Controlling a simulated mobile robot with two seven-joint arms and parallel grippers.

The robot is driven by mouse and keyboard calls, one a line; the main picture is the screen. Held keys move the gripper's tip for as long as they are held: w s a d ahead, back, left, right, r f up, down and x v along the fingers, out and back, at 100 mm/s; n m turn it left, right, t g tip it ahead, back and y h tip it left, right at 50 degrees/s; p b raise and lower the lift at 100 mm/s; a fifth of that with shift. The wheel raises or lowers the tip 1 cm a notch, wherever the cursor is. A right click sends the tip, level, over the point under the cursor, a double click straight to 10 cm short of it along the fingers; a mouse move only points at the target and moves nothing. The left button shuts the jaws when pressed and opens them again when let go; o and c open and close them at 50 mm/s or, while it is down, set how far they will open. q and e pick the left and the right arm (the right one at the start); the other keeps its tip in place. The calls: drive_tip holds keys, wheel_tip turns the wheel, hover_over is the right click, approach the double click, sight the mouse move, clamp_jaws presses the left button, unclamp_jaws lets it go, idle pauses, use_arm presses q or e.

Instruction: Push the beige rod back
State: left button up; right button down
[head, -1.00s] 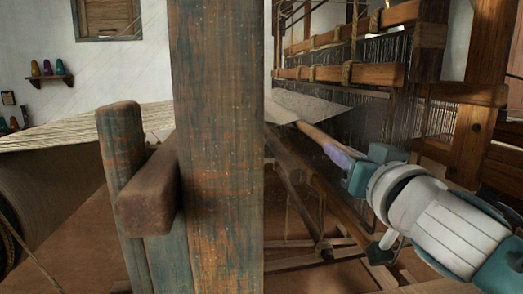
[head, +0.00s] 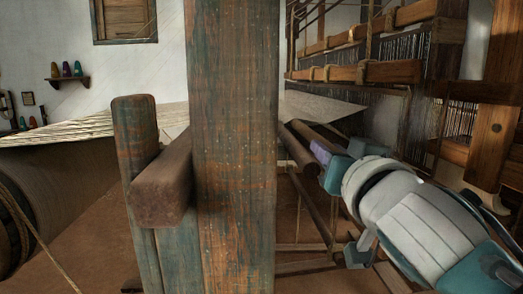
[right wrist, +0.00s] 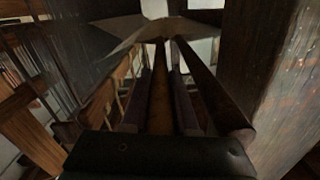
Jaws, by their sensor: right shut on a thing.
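The beige rod (right wrist: 160,95) runs lengthwise between the two purple finger pads of my right gripper in the right wrist view, pointing away toward the pale cloth. It looks brown in the shade there. My right gripper (head: 322,152) is shut on it, just right of the big upright post in the head view. In that view the rod is hard to tell from the dark beams beside the fingers, and its far end is not clear. My left gripper is not in view.
A thick weathered post (head: 235,150) stands close in front, with a short wooden bar (head: 162,190) on its left. A cloth roll (head: 60,190) lies at the left. The loom frame with heddles (head: 385,70) stands behind my right arm. Pale cloth (head: 320,107) stretches behind the gripper.

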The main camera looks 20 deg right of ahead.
drive_tip(key=c, duration=0.8)
unclamp_jaws()
drive_tip(key=shift+a, duration=0.3)
drive_tip(key=shift+o, duration=0.6)
drive_tip(key=shift+d, duration=0.1)
